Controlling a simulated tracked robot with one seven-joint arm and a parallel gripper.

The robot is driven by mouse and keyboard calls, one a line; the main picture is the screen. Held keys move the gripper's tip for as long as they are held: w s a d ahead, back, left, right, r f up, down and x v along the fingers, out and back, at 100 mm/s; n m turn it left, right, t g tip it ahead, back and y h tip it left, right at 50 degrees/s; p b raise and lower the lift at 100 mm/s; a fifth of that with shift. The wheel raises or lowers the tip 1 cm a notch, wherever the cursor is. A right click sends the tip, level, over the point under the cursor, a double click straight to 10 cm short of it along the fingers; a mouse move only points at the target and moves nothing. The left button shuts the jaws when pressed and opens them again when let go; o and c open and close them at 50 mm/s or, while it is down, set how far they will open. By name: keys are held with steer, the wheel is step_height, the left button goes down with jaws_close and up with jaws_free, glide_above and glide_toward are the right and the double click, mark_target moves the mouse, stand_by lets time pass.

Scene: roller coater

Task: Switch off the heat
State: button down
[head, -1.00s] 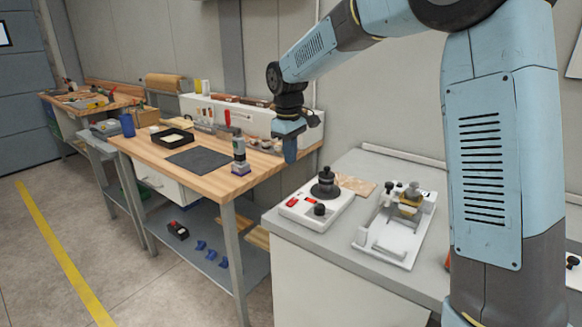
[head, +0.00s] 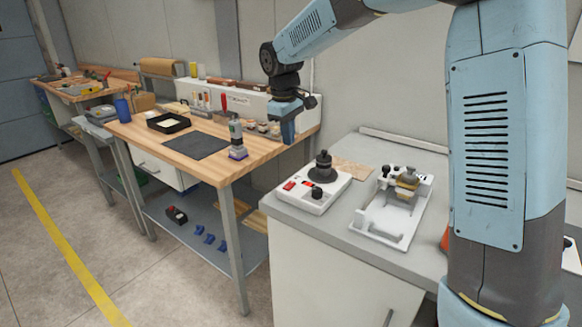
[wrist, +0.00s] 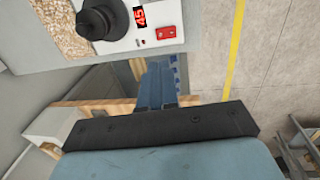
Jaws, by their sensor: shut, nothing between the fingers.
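A white heating unit (head: 313,191) sits at the left front of the grey counter. It carries a round black top piece (head: 323,167), a black knob (head: 317,193) and a red switch (head: 289,186) at its left end. In the wrist view the unit is at the top, cut off by the edge. There its red display (wrist: 140,17) reads about 45, and the red switch (wrist: 166,31) is beside it. My gripper (head: 288,133) is shut and empty, pointing down, above and to the left of the unit. Its blue fingers (wrist: 155,88) are apart from the switch.
A white tray-like device (head: 395,208) stands right of the unit on the counter (head: 340,228). A wooden workbench (head: 210,165) with a black mat (head: 197,145) and a bottle-like tool (head: 236,138) is to the left. A gap separates bench and counter. Open floor lies left.

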mark_target(292, 184)
steer(key=f, duration=0.4)
steer(key=w+f, duration=0.1)
steer(key=f, duration=0.4)
steer(key=d+f, duration=0.1)
steer(key=f, duration=0.3)
steer(key=shift+w+f, duration=0.2)
steer(key=shift+f, duration=0.2)
steer(key=shift+d+f, duration=0.1)
steer(key=shift+d, duration=0.05)
steer(key=shift+a, duration=0.2)
steer(key=shift+s, duration=0.1)
steer(key=shift+s+a, duration=0.4)
steer(key=shift+s, duration=0.15)
steer(key=shift+r, duration=0.2)
step_height(292, 184, up, 14)
steer(key=s+a, duration=0.1)
steer(key=shift+s+f, duration=0.15)
steer(key=shift+s, duration=0.05)
